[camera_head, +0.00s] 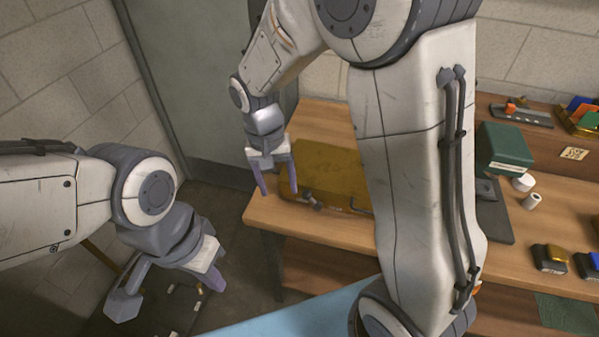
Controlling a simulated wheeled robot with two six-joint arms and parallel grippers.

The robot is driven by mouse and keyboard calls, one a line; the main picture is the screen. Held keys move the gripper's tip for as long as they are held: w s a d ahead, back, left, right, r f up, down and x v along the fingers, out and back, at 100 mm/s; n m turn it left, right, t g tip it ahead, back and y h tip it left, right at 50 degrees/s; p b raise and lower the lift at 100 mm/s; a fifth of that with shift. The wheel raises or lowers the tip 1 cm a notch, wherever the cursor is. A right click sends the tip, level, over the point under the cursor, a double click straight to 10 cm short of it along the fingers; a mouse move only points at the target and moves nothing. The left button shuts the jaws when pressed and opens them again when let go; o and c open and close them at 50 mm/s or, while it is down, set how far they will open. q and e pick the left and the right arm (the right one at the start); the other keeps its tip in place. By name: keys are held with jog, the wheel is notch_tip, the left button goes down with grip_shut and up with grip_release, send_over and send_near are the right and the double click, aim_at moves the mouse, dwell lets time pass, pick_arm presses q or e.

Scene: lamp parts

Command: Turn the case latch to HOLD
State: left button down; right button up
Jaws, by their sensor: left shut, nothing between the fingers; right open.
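A yellow-brown case (325,168) lies on the left part of the wooden table. Small dark fittings (312,201) show along its front edge; I cannot tell which is the latch or how it is set. My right gripper (278,188) is open and empty, pointing down at the case's left end, its fingers apart. I cannot tell whether it touches the case. My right arm hides the case's right side. My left gripper (214,280) is shut and empty, low at the left, away from the table.
The wooden table (268,213) has a bare strip at its left front. To the right stand a green box (505,150), white rolls (523,183) and small dark boxes (550,258). A shelf at the back holds a tool (521,112). A light blue surface (300,318) is in front.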

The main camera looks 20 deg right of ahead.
aim_at(309, 192)
jog(key=w+d+f+m, duration=0.1)
jog(key=w+d, duration=0.1)
jog(key=w+d+f+m+p, duration=0.1)
jog(key=w+d+f+m, duration=0.1)
jog(key=d, duration=0.1)
jog(key=w+d+f+m+p, duration=0.1)
jog(key=w+d+m, duration=0.1)
jog(key=d, duration=0.1)
jog(key=shift+w+d+f+g, duration=0.1)
jog(key=shift+w+f+g, duration=0.05)
jog(key=shift+w+g, duration=0.25)
pick_arm(q)
notch_tip(309, 192, up, 5)
jog(key=shift+p, duration=0.95)
pick_arm(e)
jog(key=f, duration=0.3)
jog(key=s+d+f, duration=0.1)
jog(key=f, duration=0.5)
jog(key=shift+s+d+f, duration=0.15)
jog(key=shift+s+f, duration=0.1)
jog(key=shift+f, duration=0.1)
